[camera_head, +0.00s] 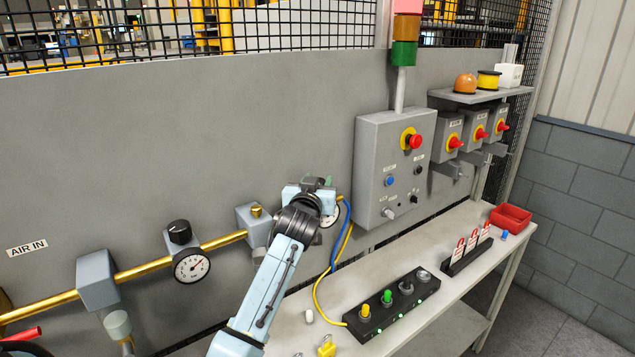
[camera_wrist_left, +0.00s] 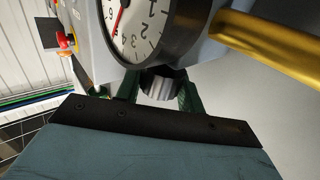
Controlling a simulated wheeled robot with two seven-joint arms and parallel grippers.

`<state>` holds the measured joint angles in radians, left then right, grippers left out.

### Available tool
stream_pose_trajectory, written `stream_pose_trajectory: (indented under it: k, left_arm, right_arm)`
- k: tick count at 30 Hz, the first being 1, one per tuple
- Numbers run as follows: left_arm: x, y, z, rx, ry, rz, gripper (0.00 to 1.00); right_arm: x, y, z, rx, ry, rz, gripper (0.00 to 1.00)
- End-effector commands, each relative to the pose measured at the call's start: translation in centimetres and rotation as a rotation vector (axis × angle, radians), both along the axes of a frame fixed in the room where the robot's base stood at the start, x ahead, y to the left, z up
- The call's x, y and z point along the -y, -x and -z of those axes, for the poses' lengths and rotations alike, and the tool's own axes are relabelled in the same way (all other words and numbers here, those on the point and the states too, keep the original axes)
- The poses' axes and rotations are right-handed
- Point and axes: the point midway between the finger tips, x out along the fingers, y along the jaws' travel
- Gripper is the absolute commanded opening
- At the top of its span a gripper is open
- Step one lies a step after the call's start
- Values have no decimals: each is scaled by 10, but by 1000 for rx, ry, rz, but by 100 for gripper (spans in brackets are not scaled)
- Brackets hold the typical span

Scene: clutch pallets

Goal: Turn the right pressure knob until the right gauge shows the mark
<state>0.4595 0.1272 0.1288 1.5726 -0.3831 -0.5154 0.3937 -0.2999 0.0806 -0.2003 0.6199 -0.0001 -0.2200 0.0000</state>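The right gauge (camera_head: 329,219) is mostly hidden behind my left wrist in the head view. In the left wrist view its white dial (camera_wrist_left: 135,30) is cut off by the top edge. A red line lies on the dial between the 4 and the 6; whether it is needle or mark I cannot tell. My right gripper is not in view.
A brass pipe (camera_head: 222,240) runs along the wall to a left knob (camera_head: 179,231) and left gauge (camera_head: 192,265). A control box (camera_head: 377,150) is to the right. The bench holds a button strip (camera_head: 390,306), a yellow padlock (camera_head: 326,347) and a red bin (camera_head: 511,217).

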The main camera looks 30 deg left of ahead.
Motion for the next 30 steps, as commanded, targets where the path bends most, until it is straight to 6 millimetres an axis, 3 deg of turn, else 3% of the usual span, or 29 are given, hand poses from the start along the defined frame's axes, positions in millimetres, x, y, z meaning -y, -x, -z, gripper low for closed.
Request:
stream_pose_trajectory:
  k: [5,17,30]
  left_arm:
    - [0,0,1,-1,0,0,59]
    - [3,7,1,0,1,0,59]
    - [28,74,3,0,2,0,59]
  right_arm:
    - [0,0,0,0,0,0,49]
    - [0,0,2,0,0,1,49]
    - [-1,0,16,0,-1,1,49]
